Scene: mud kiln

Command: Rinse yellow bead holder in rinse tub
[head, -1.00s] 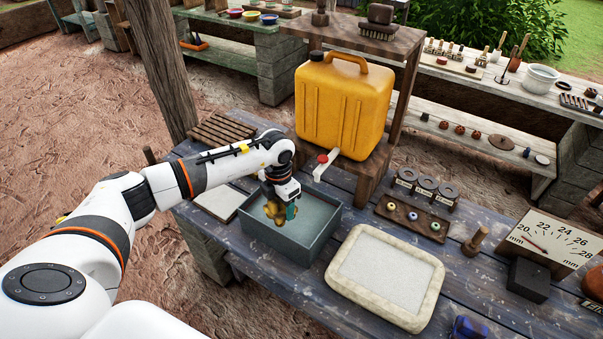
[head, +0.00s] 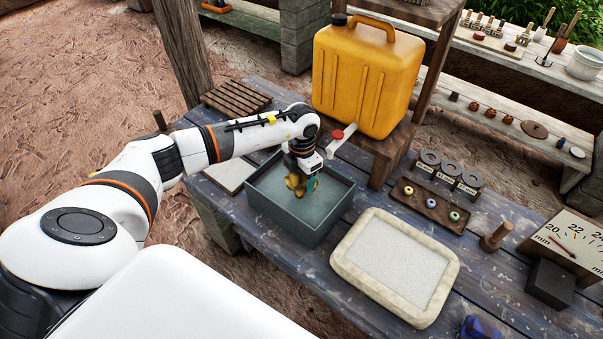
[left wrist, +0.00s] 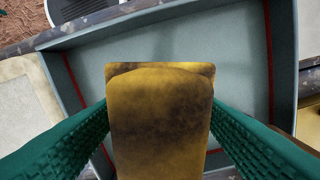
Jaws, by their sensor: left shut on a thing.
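My left gripper (head: 301,185) is over the grey rinse tub (head: 263,207) and points down into it. It is shut on the yellow bead holder (head: 292,181). In the left wrist view the bead holder (left wrist: 160,120) sits between the green finger pads and shows dark brown smudges over its yellow face. The tub's inside (left wrist: 240,60) shows behind it. The tub holds a pale, greyish-blue surface like water. I cannot tell whether the holder's lower end touches the water. My right gripper is not in view.
A yellow jerrycan (head: 362,78) with a red-knobbed tap stands on a wooden stand behind the tub. A pale-rimmed tray (head: 445,285) lies to the right of the tub.

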